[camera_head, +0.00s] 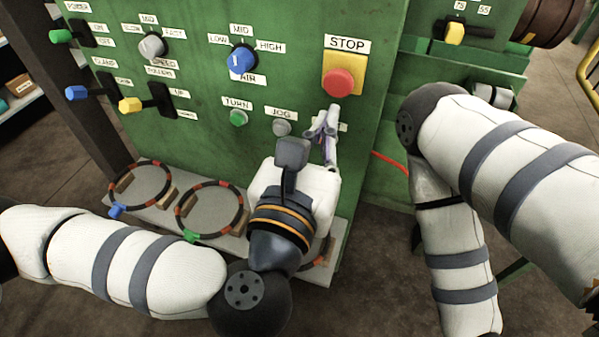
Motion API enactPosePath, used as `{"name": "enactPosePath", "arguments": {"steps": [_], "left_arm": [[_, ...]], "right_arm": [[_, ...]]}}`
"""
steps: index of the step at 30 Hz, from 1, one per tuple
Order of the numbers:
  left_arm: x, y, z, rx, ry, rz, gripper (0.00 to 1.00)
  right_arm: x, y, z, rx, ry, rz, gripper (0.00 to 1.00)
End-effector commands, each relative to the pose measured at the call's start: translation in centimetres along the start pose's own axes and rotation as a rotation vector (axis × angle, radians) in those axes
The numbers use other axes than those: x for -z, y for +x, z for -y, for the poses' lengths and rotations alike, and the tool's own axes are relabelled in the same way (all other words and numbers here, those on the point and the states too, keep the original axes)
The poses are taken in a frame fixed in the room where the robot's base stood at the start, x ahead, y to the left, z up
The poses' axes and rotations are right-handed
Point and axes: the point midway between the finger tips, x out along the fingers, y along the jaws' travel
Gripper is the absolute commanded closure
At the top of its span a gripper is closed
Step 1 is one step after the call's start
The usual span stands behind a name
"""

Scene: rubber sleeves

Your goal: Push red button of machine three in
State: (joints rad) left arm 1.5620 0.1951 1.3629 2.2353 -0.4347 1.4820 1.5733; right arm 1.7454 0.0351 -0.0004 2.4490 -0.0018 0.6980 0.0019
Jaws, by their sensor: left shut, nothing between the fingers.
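The red button (339,82) sits on a yellow plate (345,60) below a STOP label on the green machine panel (200,85). No machine number is readable. My left gripper (333,110) is in front of the panel, just below the red button. Its fingers are shut with nothing between them and point up toward the button. I see a small gap in the picture between the fingertips and the button; the depth is hard to judge. The fingers partly cover a label. My right arm hangs at the right, and its gripper is out of view.
A blue knob (241,60), a grey knob (152,45), a green TURN button (238,118) and a grey JOG button (281,127) are left of the red button. Several levers stick out further left. A ledge with rings (209,208) lies below. Another green machine part (463,62) stands at right.

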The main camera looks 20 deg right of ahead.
Motion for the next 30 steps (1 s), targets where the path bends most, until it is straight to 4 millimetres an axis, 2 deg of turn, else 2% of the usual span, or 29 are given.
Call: {"name": "enactPosePath", "arguments": {"steps": [6, 11, 15, 27, 29, 30], "left_arm": [[0.1, -4.9, -0.1, -0.001, -0.002, -0.002, 1.00], [0.1, -7.0, 0.0, -0.002, 0.000, -0.001, 1.00], [0.0, -7.5, -0.1, -0.003, 0.000, 0.001, 1.00], [0.0, -7.5, -0.1, -0.002, 0.003, 0.001, 1.00], [0.5, -7.7, 0.5, 0.025, 0.050, -0.016, 1.00], [1.6, -8.0, 1.3, 0.072, 0.134, -0.046, 1.00]], "right_arm": [[0.0, 0.4, -0.1, -0.002, 0.002, 0.005, 0.60], [-0.1, 0.5, -0.1, -0.002, 0.001, 0.009, 0.60], [-0.1, 0.6, -0.1, -0.002, 0.001, 0.010, 0.60], [-0.1, 0.5, -0.1, -0.002, 0.001, 0.009, 0.60], [0.1, 0.3, -0.1, -0.002, 0.005, -0.002, 0.60], [0.6, 0.0, -0.2, -0.003, 0.012, -0.021, 0.60]]}}
